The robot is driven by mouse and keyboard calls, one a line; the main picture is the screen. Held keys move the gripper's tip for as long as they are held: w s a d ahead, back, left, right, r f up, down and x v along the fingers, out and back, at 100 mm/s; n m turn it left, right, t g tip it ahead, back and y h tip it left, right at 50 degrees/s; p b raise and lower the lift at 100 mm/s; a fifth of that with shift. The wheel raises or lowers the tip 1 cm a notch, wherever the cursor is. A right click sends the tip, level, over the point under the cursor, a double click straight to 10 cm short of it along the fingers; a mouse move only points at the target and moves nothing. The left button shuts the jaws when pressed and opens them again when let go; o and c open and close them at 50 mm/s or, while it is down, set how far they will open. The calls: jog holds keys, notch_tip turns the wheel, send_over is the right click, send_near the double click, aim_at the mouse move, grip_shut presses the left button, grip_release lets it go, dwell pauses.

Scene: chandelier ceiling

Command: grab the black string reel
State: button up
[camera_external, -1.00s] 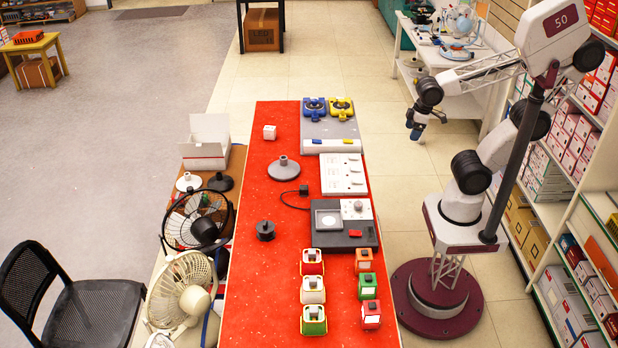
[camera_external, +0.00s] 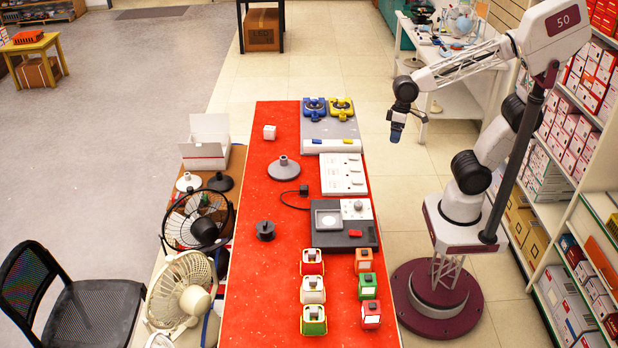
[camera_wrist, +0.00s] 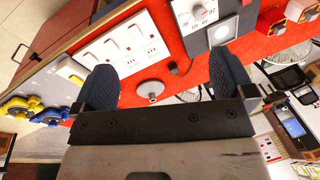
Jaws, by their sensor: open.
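A black reel-shaped object (camera_external: 265,230), which looks like the black string reel, stands on the red table top (camera_external: 262,290) near its left edge. I cannot make it out in the wrist view. My gripper (camera_external: 396,134) is in the air to the right of the table, well apart from the reel. In the wrist view my gripper (camera_wrist: 165,82) has its two dark fingers spread wide with nothing between them close by.
A grey cone-shaped piece (camera_external: 284,169) stands behind the reel. A dark grey device (camera_external: 330,241), a white switch panel (camera_external: 343,175) and several small coloured boxes (camera_external: 313,290) fill the table's right side. Fans (camera_external: 182,290) stand beyond the left edge. Red surface around the reel is clear.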

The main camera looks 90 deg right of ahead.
jog(key=w+a+f+m+y, duration=0.2)
jog(key=w+a+m, duration=0.1)
jog(key=w, duration=0.6)
jog(key=w+a+f+m+g+y, duration=0.1)
jog(key=w+a+f+m+y, duration=0.25)
jog(key=w, duration=0.65)
jog(key=w+a+f+m+y, duration=0.15)
jog(key=w+a, duration=0.25)
jog(key=w, duration=0.5)
jog(key=m+t+y, duration=0.2)
jog(key=m+y, duration=0.2)
jog(key=m, duration=0.5)
send_near(266, 221)
jog(key=x, duration=0.3)
jog(key=shift+w, duration=0.3)
jog(key=shift+f, duration=0.1)
jog(key=shift+x, duration=1.3)
jog(key=shift+s+a, duration=0.1)
jog(key=shift+x, duration=2.5)
